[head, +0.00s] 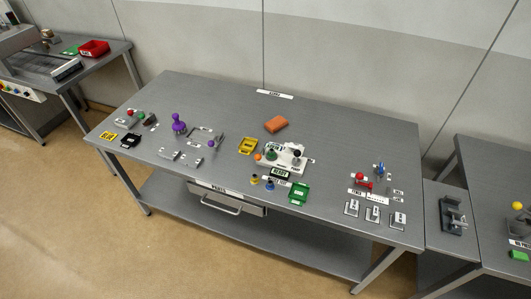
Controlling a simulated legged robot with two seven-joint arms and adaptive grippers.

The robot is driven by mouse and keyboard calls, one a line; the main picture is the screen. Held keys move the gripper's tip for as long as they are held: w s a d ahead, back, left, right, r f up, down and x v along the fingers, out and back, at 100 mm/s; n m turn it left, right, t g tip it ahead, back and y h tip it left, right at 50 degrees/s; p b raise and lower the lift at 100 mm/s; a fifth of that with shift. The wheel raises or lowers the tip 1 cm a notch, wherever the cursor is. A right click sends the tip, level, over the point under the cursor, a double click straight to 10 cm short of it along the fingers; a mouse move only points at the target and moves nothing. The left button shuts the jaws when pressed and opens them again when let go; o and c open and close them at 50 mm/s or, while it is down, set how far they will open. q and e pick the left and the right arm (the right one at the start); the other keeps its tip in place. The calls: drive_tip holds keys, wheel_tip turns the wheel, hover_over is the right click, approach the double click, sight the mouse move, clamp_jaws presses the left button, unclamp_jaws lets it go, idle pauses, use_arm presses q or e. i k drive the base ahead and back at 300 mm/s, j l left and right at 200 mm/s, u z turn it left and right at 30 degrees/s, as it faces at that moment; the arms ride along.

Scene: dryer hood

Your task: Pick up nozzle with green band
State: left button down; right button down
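Neither of my grippers shows in the head view. The grey workbench (230,112) stands ahead. A white fixture (297,163) near its middle carries a small dark green piece (271,154) and a black knob-like piece (296,152). In front of the fixture stand a small piece with yellow (254,180) and a small piece with blue (270,183). These pieces are too small for me to tell which one is the nozzle with the green band.
A purple piece (179,123) stands left, red-topped parts (361,178) right. A drawer (225,199) is under the front edge. The bench's back strip is mostly clear.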

sight(271, 154)
drive_tip(key=i+j, duration=0.15)
drive_tip(key=j, duration=0.2)
drive_tip(key=i+j, duration=0.15)
drive_tip(key=j, duration=0.2)
drive_tip(key=i+j+z, duration=0.1)
drive_tip(key=j+z, duration=0.15)
drive_tip(key=z, duration=0.15)
drive_tip(key=j+z, duration=0.6)
drive_tip(key=z, duration=0.15)
drive_tip(key=i, duration=0.05)
